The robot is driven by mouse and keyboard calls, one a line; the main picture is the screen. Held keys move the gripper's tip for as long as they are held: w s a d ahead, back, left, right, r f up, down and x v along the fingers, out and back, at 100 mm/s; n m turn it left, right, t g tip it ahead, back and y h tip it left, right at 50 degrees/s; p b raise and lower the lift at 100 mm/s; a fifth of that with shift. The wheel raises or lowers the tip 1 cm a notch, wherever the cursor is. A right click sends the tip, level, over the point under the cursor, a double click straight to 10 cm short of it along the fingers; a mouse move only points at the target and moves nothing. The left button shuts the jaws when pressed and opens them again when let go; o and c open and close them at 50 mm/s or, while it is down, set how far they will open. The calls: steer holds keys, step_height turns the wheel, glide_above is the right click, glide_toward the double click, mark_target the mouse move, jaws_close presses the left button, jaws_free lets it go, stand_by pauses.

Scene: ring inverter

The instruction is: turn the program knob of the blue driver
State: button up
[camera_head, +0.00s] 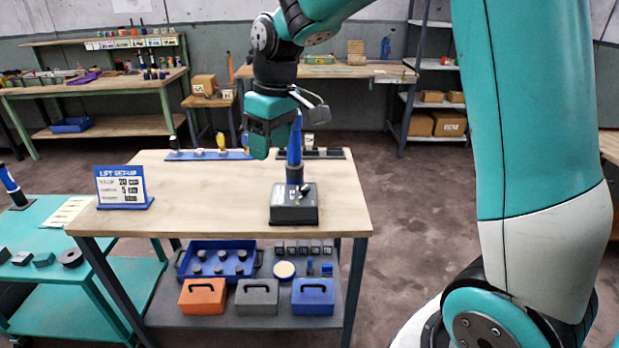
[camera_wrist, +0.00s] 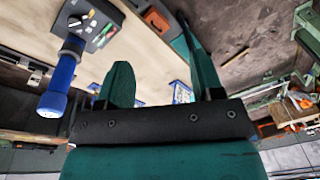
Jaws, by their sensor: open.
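The blue driver (camera_head: 294,150) stands upright in a dark grey box (camera_head: 300,213) at the right front of the wooden table. A small dark knob (camera_head: 304,189) shows on the box's top. My gripper (camera_head: 278,143) is open and empty, above the table beside the driver's upper part. In the wrist view its two teal fingers (camera_wrist: 153,50) are apart, with the driver outside them to the left.
A sign (camera_head: 122,187) stands at the table's left. A blue rack (camera_head: 208,155) and a dark rack (camera_head: 324,154) line its back edge. The table's middle is clear. A teal cart (camera_head: 60,240) stands at the left, and the lower shelf holds several cases and a blue tray (camera_head: 217,262).

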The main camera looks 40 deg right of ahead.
steer(key=w+d+f+m+h, duration=0.1)
steer(key=w+d+f, duration=0.1)
steer(key=w+d, duration=0.65)
steer(key=p, duration=0.2)
glide_above(305, 187)
step_height(305, 187, down, 3)
steer(key=shift+m+g, duration=0.3)
steer(key=shift+g, duration=0.1)
step_height(305, 187, down, 17)
steer(key=p, duration=0.3)
steer(key=shift+a+r+p, duration=0.1)
steer(key=shift+r+p, duration=0.1)
steer(key=shift+p, duration=0.1)
steer(key=shift+c, duration=0.2)
steer(key=c, duration=0.9)
